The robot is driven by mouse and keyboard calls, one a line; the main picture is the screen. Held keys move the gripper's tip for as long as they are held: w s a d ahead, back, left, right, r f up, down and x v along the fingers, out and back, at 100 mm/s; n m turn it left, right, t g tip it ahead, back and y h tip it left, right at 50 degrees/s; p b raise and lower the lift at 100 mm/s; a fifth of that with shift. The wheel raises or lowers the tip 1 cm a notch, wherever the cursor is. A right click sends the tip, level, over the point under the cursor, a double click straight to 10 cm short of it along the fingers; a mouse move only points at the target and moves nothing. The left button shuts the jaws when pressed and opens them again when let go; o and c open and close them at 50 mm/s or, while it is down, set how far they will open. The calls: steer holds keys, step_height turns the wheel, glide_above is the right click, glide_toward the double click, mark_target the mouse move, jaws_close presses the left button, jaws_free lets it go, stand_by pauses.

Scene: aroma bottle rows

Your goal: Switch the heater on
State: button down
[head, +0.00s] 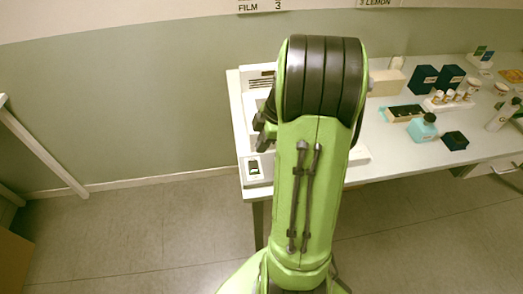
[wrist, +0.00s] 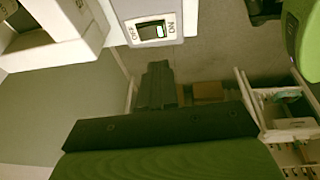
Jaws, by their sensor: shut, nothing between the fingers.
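The heater's switch (wrist: 150,31) shows in the wrist view as a dark rocker with a light and green end, in a pale plate marked OFF on the left and ON on the right. I cannot tell surely which way the rocker is tipped. In the head view the switch (head: 255,167) sits at the table's near left corner. My gripper (wrist: 157,66) is shut and empty, its fingertips apart from the switch plate in the wrist picture. In the head view my gripper (head: 264,132) is partly hidden by my arm, over the table's left end.
A white boxy unit (wrist: 62,22) stands beside the switch in the wrist view.

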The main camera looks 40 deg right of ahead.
steer(key=v, duration=0.4)
steer(key=shift+s+a+r+p, duration=0.1)
steer(key=shift+a+r+p, duration=0.1)
steer(key=shift+p, duration=0.1)
